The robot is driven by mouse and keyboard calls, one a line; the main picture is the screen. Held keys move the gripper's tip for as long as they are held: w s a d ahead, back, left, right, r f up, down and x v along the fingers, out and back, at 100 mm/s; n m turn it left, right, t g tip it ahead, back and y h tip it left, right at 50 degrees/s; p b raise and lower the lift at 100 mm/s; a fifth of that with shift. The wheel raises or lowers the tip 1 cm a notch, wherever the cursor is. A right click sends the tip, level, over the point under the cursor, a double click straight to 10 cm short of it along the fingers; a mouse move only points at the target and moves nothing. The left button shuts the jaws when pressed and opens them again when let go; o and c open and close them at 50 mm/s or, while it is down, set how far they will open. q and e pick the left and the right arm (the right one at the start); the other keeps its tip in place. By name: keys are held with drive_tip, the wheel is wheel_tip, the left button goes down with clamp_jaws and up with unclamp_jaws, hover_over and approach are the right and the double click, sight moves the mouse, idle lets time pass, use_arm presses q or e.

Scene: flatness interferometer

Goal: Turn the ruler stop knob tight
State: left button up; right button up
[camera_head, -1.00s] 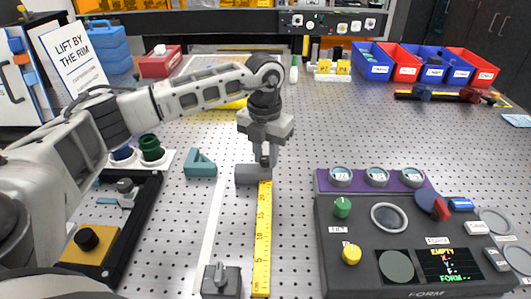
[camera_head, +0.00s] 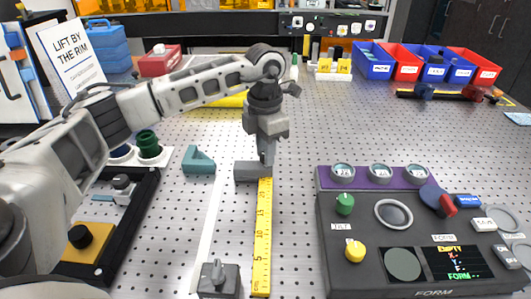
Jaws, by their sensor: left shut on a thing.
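The yellow ruler (camera_head: 262,235) lies lengthwise on the perforated table. A grey stop block (camera_head: 245,172) sits at its far end. My left gripper (camera_head: 266,158) points down over the right part of that block, its fingers shut on a small part there. That part looks like the ruler stop knob and is mostly hidden between the fingers. A second grey block (camera_head: 219,282) with an upright knob on top stands beside the ruler's near end. My right gripper is out of view.
A teal angled block (camera_head: 199,160) lies left of the far stop. The dark control console (camera_head: 350,277) fills the right front. A black tray (camera_head: 135,215) is at the left. Colored bins (camera_head: 407,72) stand at the back right. The table's middle right is clear.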

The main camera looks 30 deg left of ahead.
use_arm(q)
drive_tip(key=m+b, duration=0.1)
drive_tip(key=m, duration=0.4)
drive_tip(key=shift+w+m+b, duration=0.1)
drive_tip(key=shift+m+b, duration=0.2)
drive_tip(key=m, duration=0.2)
drive_tip(key=shift+m+b, duration=0.3)
drive_tip(key=shift+m, duration=1.2)
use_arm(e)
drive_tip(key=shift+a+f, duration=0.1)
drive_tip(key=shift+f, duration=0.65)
use_arm(q)
drive_tip(key=shift+r+m+b, duration=0.1)
drive_tip(key=shift+m+b, duration=0.2)
drive_tip(key=o, duration=1)
wheel_tip(320, 180, up, 16)
drive_tip(key=p, duration=0.1)
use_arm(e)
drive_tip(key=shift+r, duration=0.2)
